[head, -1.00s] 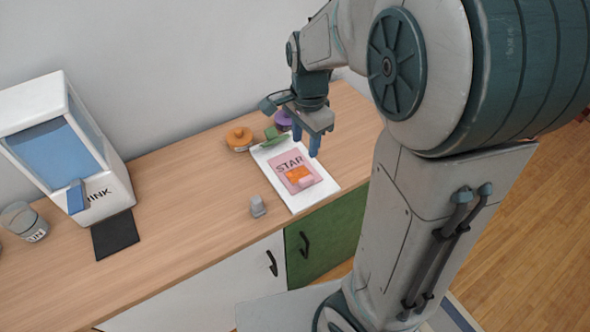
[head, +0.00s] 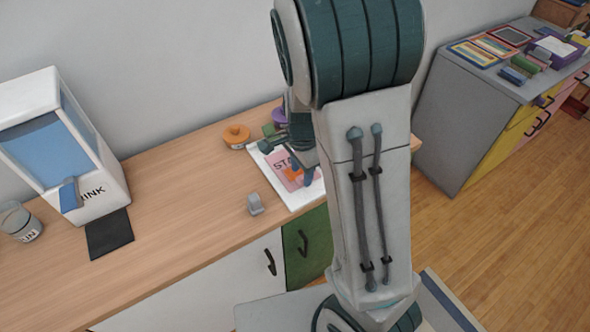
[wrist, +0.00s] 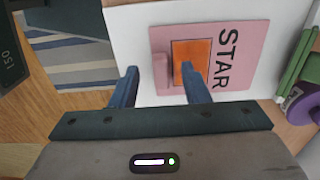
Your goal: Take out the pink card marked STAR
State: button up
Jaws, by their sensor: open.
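The pink card marked STAR (wrist: 206,33) lies on a white board (wrist: 130,30), with an orange square (wrist: 192,52) on its face. A small pink raised tab (wrist: 160,72) stands at the card's edge. In the head view the card (head: 280,170) is partly hidden by my arm. My gripper (wrist: 160,68) is open, its blue fingers on either side of the tab in the wrist view. I cannot tell whether they touch it or the card. In the head view my gripper (head: 306,172) is low over the card, mostly hidden.
A small grey block (head: 255,204) stands left of the board. An orange lidded pot (head: 237,136), a green object (wrist: 298,68) and a purple roll (wrist: 303,105) stand behind it. A white dispenser (head: 95,205) is at the left. The counter between is clear.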

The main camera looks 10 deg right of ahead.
jog(key=shift+f, duration=0.95)
grip_shut()
jog(key=shift+r, duration=0.1)
